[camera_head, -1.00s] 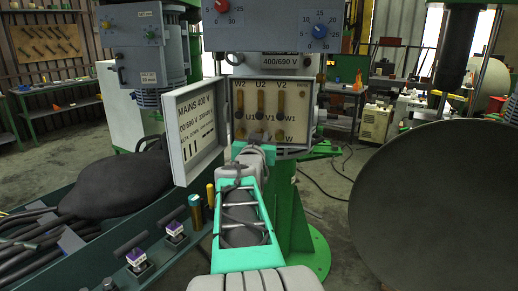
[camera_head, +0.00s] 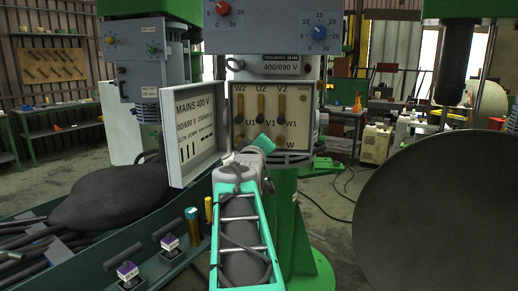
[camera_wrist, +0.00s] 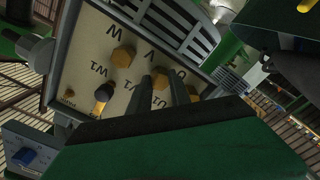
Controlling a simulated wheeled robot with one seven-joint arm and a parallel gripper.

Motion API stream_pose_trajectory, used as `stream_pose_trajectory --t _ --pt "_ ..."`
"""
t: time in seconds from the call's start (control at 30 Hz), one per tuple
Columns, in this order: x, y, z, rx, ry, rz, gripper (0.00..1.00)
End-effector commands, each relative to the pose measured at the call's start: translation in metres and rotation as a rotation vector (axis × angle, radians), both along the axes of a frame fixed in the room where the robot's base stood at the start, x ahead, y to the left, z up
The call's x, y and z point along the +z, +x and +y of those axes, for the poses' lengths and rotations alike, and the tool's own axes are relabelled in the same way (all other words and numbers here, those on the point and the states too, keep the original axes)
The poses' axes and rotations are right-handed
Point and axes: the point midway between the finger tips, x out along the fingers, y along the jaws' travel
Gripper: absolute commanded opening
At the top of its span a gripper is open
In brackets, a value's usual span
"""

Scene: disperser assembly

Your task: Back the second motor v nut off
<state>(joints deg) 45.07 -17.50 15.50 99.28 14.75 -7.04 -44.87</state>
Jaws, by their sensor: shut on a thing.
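The second motor's open terminal box (camera_head: 292,104) stands upright at the middle of the head view, its panel marked with W2, U2, V2 and U1, V1, W1. Brass-coloured straps run down the panel. In the wrist view the panel (camera_wrist: 82,50) appears upside down and tilted. My gripper (camera_wrist: 162,82) reaches into the lower part of the panel, with its two dark fingers closed around a yellow V nut (camera_wrist: 160,78). The W nut (camera_wrist: 123,56) and the U nut (camera_wrist: 192,93) sit on either side. My arm hides the V nut in the head view.
The box's open lid (camera_head: 193,140) hangs just left of my arm. A large dark disc (camera_head: 435,195) fills the right side.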

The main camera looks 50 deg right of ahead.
Motion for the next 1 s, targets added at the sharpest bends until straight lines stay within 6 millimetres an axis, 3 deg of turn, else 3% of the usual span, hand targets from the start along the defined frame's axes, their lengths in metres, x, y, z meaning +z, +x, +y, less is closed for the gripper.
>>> stream_pose_trajectory --t 0.33,0.83,0.87,1.0 --pt "0.0005 0.0003 0.0003 0.001 -0.066 0.109 0.00" --pt "0.0013 0.0003 0.0003 0.000 -0.076 0.124 0.00" --pt "0.0013 0.0003 0.0003 0.000 -0.076 0.124 0.26" --pt "0.0010 0.0002 0.0002 0.001 -0.074 0.123 0.37"
